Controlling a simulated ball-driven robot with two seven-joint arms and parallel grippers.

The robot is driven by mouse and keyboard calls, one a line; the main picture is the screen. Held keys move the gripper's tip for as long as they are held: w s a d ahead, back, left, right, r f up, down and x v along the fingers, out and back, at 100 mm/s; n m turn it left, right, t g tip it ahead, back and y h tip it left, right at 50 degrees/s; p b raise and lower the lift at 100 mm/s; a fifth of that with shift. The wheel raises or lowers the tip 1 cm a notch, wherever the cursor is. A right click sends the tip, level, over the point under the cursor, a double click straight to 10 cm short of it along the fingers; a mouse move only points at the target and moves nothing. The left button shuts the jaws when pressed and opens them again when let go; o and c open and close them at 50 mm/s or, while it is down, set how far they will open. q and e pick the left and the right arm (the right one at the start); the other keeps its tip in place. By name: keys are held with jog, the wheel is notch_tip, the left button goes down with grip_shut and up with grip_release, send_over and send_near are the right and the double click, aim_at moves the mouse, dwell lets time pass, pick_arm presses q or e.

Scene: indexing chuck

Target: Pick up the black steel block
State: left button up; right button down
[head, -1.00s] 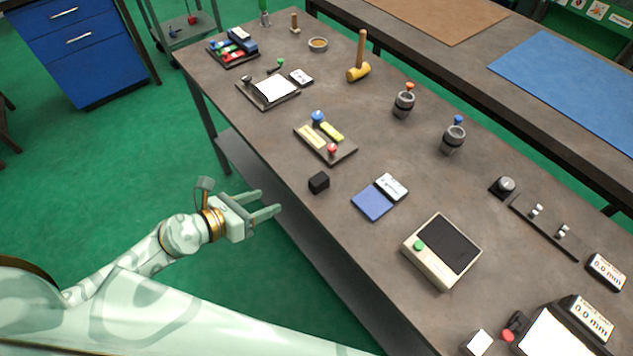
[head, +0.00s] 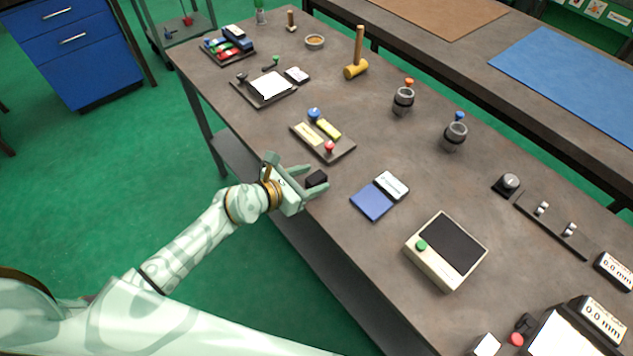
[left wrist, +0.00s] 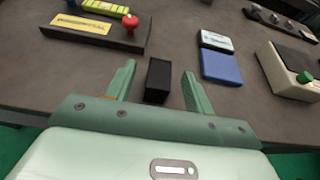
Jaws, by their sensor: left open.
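The black steel block (head: 316,178) sits on the near edge of the workbench. My left gripper (head: 318,181) is open at the bench edge, with its two fingers on either side of the block. In the left wrist view the block (left wrist: 158,80) stands between the two green fingers of the left gripper (left wrist: 160,82), nearer the left finger. A gap shows on both sides of it, so neither finger appears to touch it. My right gripper is in neither view.
A dark plate with a red knob (head: 329,147) lies just beyond the block. A blue pad scale (head: 373,203) lies to its right, and a beige box with a green button (head: 447,249) is farther right. Bare bench top separates them.

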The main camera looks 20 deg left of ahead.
pick_arm(q)
jog(key=shift+x, duration=1.25)
jog(key=shift+s+a, duration=0.1)
jog(key=shift+c, duration=0.6)
grip_shut()
jog(key=shift+r, duration=0.15)
